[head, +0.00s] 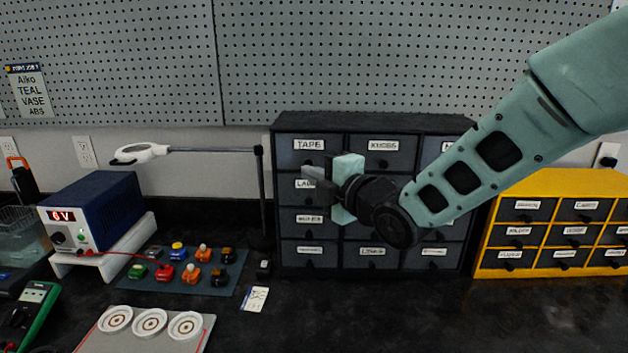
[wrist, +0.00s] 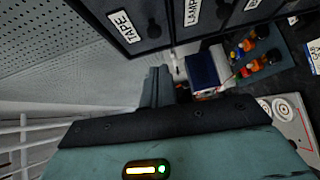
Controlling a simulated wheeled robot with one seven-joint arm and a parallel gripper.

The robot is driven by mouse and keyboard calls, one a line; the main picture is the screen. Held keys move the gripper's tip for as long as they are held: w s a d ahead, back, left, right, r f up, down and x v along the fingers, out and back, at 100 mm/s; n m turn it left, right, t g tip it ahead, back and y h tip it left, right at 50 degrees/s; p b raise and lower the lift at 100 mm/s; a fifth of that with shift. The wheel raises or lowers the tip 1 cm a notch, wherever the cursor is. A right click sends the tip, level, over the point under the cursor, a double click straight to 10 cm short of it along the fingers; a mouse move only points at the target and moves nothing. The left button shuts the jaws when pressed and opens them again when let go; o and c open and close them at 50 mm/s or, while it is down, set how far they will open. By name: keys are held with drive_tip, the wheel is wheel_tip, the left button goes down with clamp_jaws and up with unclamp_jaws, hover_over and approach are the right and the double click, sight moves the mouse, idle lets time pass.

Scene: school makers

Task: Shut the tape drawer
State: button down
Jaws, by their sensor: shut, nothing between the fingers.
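The tape drawer (head: 309,155) is the top left drawer of a black cabinet (head: 373,122), with a white TAPE label and a dark knob. Its front looks about level with the drawers around it; I cannot tell whether a small gap is left. It also shows at the top of the wrist view (wrist: 125,34). My gripper (head: 312,180) is shut and empty, in front of the cabinet's left and middle columns. Its fingers point left, just below the tape drawer's front, and hide part of the LAMP drawer. The fingers also show in the wrist view (wrist: 156,86). I see no clear contact.
A lamp on a black post (head: 262,200) stands left of the cabinet. A blue power supply (head: 92,208) and a mat (head: 215,283) with several coloured parts lie further left. A yellow drawer cabinet (head: 560,184) stands right. The black bench is clear before the cabinet.

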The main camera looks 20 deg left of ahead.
drive_tip(key=s+d+f+m+g+h, duration=0.3)
drive_tip(key=s+d+m, duration=0.4)
drive_tip(key=s+d, duration=0.3)
drive_tip(key=s+d+f+m+g+h, duration=0.3)
drive_tip(key=s+d+m+h, duration=0.3)
drive_tip(key=s+d, duration=0.4)
drive_tip(key=s+d+f+m+g+h, duration=0.4)
drive_tip(key=s+d+m, duration=0.4)
drive_tip(key=s+d, duration=0.2)
drive_tip(key=shift+s+d+f+h, duration=0.15)
drive_tip(key=shift+s+f+h, duration=0.15)
drive_tip(key=shift+s, duration=0.4)
